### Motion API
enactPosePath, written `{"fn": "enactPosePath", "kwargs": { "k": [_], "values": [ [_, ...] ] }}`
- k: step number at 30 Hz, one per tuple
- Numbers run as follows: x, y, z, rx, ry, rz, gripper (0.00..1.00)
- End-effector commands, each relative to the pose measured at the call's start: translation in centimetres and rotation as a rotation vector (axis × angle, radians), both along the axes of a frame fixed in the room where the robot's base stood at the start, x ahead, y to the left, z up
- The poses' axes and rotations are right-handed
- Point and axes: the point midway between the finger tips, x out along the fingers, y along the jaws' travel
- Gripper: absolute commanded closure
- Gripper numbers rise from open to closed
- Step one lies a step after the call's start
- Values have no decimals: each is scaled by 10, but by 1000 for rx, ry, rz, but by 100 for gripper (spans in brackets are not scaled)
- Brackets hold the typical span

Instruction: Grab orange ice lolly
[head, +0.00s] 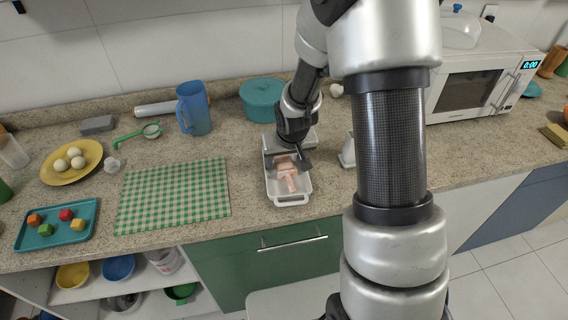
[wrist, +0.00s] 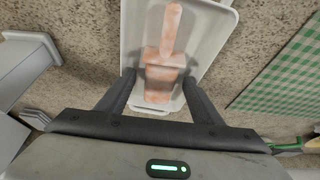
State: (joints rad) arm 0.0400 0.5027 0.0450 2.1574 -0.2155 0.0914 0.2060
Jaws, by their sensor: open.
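A pale orange ice lolly (head: 289,181) lies in a white tray (head: 291,199) on the counter. In the wrist view the lolly (wrist: 164,58) is a broad, stepped block with a narrow part pointing to the top. The tray (wrist: 215,28) shows around it. My gripper (head: 291,160) is over the back part of the tray. In the wrist view my gripper (wrist: 160,78) is open, with one finger on each side of the lolly's broad end. A gap shows beside each finger. I cannot tell how far the fingertips are above the tray floor.
A green checked mat (head: 172,196) lies left of the tray. A teal pot (head: 263,98) and blue jug (head: 194,108) stand behind. A white microwave (head: 478,85) is at the right. A white container (head: 348,150) stands close to the tray's right.

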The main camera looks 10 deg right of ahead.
Motion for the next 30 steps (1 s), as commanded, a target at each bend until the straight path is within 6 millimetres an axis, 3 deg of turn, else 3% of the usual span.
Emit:
{"fn": "enactPosePath", "kwargs": {
  "k": [8,16,25,30],
  "values": [
    [2,0,-3,0,-1,0,40],
    [1,0,-3,0,-1,0,85],
    [2,0,4,0,-3,-1,86],
    [3,0,33,1,-8,-3,86]
  ]
}}
